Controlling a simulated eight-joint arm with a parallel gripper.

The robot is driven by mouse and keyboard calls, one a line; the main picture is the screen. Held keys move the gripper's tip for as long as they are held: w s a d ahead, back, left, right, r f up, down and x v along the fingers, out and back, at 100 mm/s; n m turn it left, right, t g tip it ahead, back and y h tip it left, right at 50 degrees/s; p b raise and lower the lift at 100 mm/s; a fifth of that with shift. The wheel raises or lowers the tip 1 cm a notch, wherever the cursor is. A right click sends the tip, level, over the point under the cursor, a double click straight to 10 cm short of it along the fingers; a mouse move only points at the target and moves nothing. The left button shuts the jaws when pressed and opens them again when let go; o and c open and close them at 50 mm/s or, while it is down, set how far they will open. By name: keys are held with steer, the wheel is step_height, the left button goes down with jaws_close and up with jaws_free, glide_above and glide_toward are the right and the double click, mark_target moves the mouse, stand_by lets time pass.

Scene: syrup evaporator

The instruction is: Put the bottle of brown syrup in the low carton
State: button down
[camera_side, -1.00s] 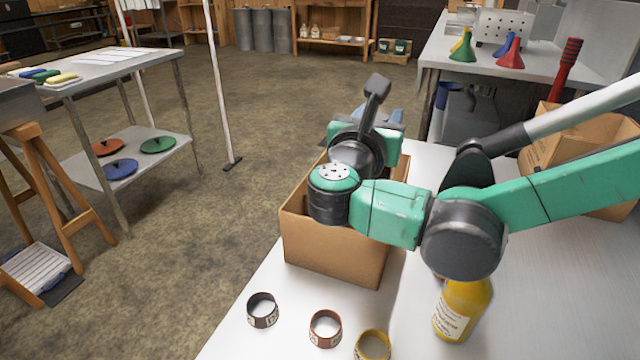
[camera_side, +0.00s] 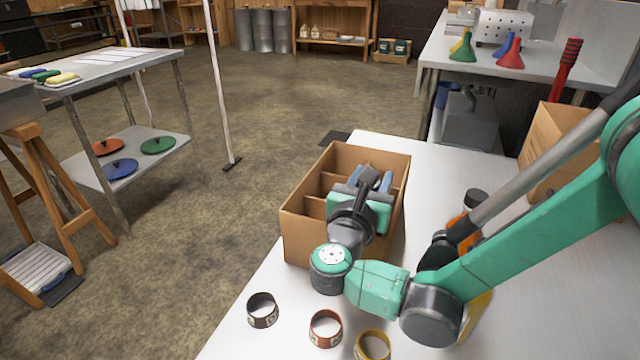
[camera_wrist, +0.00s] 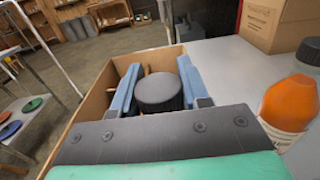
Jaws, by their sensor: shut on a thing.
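The low carton (camera_side: 335,250) is an open brown cardboard box with dividers, standing on the near white table. Its wall also shows in the wrist view (camera_wrist: 90,108). My gripper (camera_side: 374,180) is down at the carton's mouth, at its right part. In the wrist view, its blue fingers (camera_wrist: 158,85) are shut on a bottle, of which only the round black cap (camera_wrist: 158,90) shows. The bottle's body and colour are hidden, and I cannot tell whether its base touches the carton floor.
An orange bottle with a black cap (camera_wrist: 290,103) stands right of the carton. A yellow bottle (camera_side: 478,312) is mostly behind my arm. A taller carton (camera_side: 548,140) stands at the back right.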

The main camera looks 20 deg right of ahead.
steer(key=shift+c, duration=2.2)
jaws_free()
steer(key=shift+f, duration=0.1)
steer(key=v, duration=1.2)
steer(key=shift+r, duration=0.2)
